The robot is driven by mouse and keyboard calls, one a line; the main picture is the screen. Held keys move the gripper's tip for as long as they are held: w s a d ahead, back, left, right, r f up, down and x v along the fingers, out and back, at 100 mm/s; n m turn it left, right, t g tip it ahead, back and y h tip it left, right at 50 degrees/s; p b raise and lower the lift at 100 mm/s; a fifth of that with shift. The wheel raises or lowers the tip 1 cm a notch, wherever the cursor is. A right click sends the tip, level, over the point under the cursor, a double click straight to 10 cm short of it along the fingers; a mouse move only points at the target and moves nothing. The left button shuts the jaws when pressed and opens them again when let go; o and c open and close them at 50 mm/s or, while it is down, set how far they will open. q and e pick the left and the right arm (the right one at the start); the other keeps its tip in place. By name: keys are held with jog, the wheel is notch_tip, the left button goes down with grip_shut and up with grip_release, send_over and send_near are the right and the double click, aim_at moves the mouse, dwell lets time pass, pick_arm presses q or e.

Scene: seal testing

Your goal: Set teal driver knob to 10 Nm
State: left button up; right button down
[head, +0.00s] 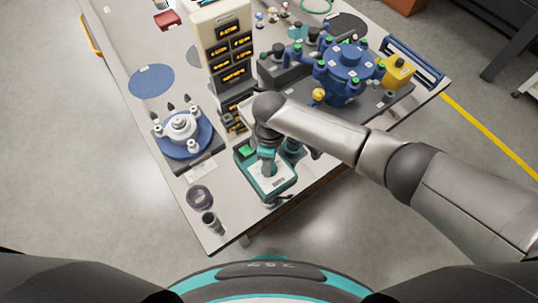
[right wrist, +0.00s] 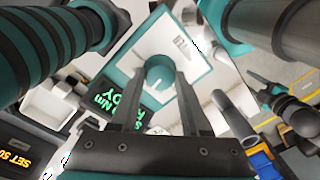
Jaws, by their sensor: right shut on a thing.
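The teal driver knob (right wrist: 160,72) is a small round teal dial with a white mark, on a white plate with a teal border (right wrist: 140,60) in the right wrist view. My right gripper (right wrist: 163,88) is shut on the knob, one finger on each side. In the head view my right gripper (head: 267,160) points down over the teal-and-white unit (head: 272,190) near the table's front edge, and its wrist hides part of the unit. A black display (right wrist: 115,105) with green letters, partly readable as "Nm", lies beside the plate. My left gripper is not in view.
A ribbed teal grip (right wrist: 50,38) and a grey cylinder (right wrist: 275,30) stand close to my right gripper. Behind the unit are an instrument tower (head: 225,45) and a blue valve assembly (head: 348,65). A blue turntable (head: 183,137) and two cups are to the left.

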jog(key=shift+m+p, duration=0.55)
jog(key=shift+m, duration=0.15)
jog(key=shift+c, duration=1.9)
grip_release()
notch_tip(320, 180, up, 15)
jog(key=p, duration=0.3)
jog(key=shift+w+d+r+p, duration=0.15)
jog(key=shift+w+p, duration=0.15)
jog(key=shift+p, duration=0.05)
